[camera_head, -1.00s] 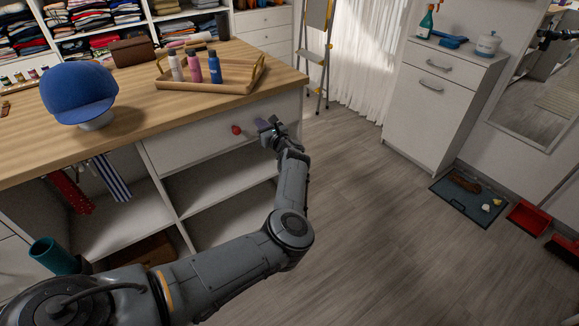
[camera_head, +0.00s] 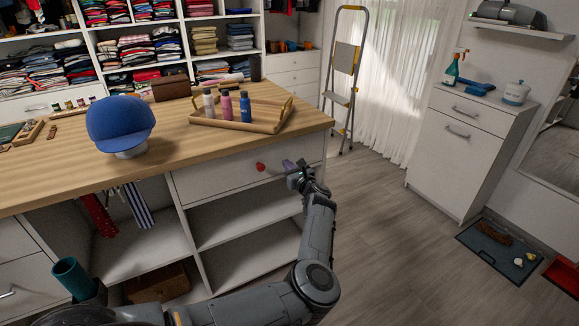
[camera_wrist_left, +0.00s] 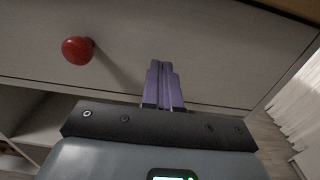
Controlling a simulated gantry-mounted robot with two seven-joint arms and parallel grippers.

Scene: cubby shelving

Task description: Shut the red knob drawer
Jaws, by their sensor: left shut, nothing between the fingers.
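The drawer with the red knob (camera_head: 261,167) is a white front (camera_head: 222,180) under the wooden counter top, above open cubbies. In the head view its front looks about level with the cabinet face; I cannot tell whether a small gap is left. My left gripper (camera_head: 290,165) is at the drawer front, to the right of the knob. In the left wrist view, its purple fingers (camera_wrist_left: 163,84) are shut together with nothing between them and point at the white front. The red knob (camera_wrist_left: 77,50) shows to their left, not gripped. Whether the fingertips touch the front is unclear. My right gripper is not in view.
On the wooden counter (camera_head: 170,145) are a blue cap (camera_head: 119,122) on a stand and a tray (camera_head: 272,126) with several bottles. A stepladder (camera_head: 346,75) and a white cabinet (camera_head: 455,150) stand behind to the right.

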